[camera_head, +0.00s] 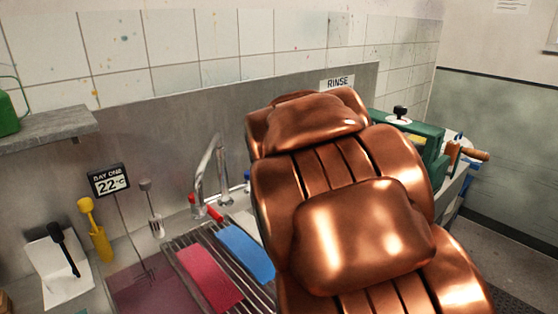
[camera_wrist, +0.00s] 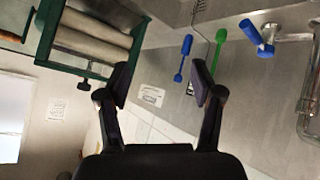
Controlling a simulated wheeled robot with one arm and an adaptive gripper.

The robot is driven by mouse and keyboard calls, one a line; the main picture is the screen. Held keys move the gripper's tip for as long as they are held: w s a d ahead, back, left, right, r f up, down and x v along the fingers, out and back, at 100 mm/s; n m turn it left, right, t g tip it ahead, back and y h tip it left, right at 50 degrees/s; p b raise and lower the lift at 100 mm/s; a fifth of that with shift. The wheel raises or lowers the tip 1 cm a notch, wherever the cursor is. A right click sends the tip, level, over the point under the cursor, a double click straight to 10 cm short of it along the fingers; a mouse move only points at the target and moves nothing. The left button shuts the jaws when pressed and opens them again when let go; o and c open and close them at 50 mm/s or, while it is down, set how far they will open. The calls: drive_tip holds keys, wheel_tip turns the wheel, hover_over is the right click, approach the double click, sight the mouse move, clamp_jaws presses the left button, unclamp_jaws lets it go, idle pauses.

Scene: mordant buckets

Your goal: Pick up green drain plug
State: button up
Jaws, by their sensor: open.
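I cannot make out a green drain plug for certain in either view. In the wrist view a green long-handled item with a rounded end (camera_wrist: 219,34) shows just past my right finger, beside a similar blue item (camera_wrist: 184,57); I cannot tell whether it is the plug. My gripper (camera_wrist: 160,78) is open, with nothing between its two dark fingers, and apart from these items. In the head view my large copper-coloured arm hides the middle and right of the sink counter, and my gripper is out of sight.
A curved tap (camera_head: 208,172) stands behind a rack with a red cloth (camera_head: 208,277) and a blue cloth (camera_head: 246,252). A green-framed roller machine (camera_wrist: 92,35) is nearby. A yellow tool (camera_head: 98,235), a thermometer sign (camera_head: 109,181) and a shelf (camera_head: 45,131) are at left.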

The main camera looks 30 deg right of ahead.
drive_tip(key=w+d+r+n+t+p, duration=0.1)
drive_tip(key=w+d+r+t, duration=0.4)
drive_tip(key=w, duration=0.5)
drive_tip(key=w+d+r+n+t, duration=0.1)
drive_tip(key=w+d+r+t, duration=0.15)
drive_tip(key=w+d, duration=0.65)
drive_tip(key=shift+w+a+f+n+t+y+p, duration=0.2)
drive_tip(key=shift+w+a+f+n+y+p, duration=0.45)
drive_tip(key=shift+w+f+y, duration=1.1)
drive_tip(key=shift+w+a+f+n+t+y+p, duration=0.15)
drive_tip(key=shift+w+a+f+n+y+p, duration=0.5)
drive_tip(key=shift+w+f, duration=2.1)
drive_tip(key=shift+w+a+f+n+t+y+p, duration=0.25)
drive_tip(key=shift+w+f+n+y+p, duration=0.85)
drive_tip(key=shift+w, duration=1.85)
drive_tip(key=shift+w+d+f+m, duration=0.1)
drive_tip(key=shift+w+f+m, duration=0.2)
drive_tip(key=shift+f, duration=0.35)
